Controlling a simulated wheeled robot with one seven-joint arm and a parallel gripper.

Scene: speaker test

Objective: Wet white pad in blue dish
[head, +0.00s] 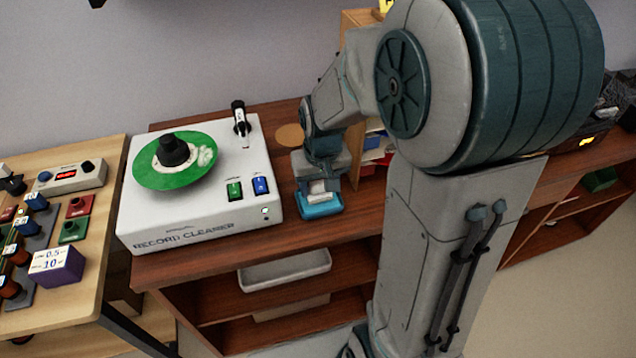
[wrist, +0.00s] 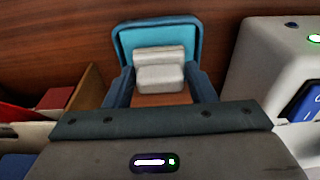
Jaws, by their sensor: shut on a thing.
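The blue dish (head: 320,206) sits on the brown wooden shelf top, just right of the record cleaner. It also shows in the wrist view (wrist: 160,32). The white pad (wrist: 159,68) is between the fingers of my gripper (wrist: 160,88), which is shut on it. In the head view the white pad (head: 318,196) shows low over the dish. I cannot tell whether the pad touches the dish's inside. My gripper (head: 320,188) points down above the dish in the head view.
The white record cleaner (head: 190,215), with a green record (head: 160,172) on it, stands close left of my gripper. A wooden divider with coloured sleeves (head: 378,152) stands close right. A white tray (head: 285,268) lies on the shelf below. A workbench (head: 85,300) is far left.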

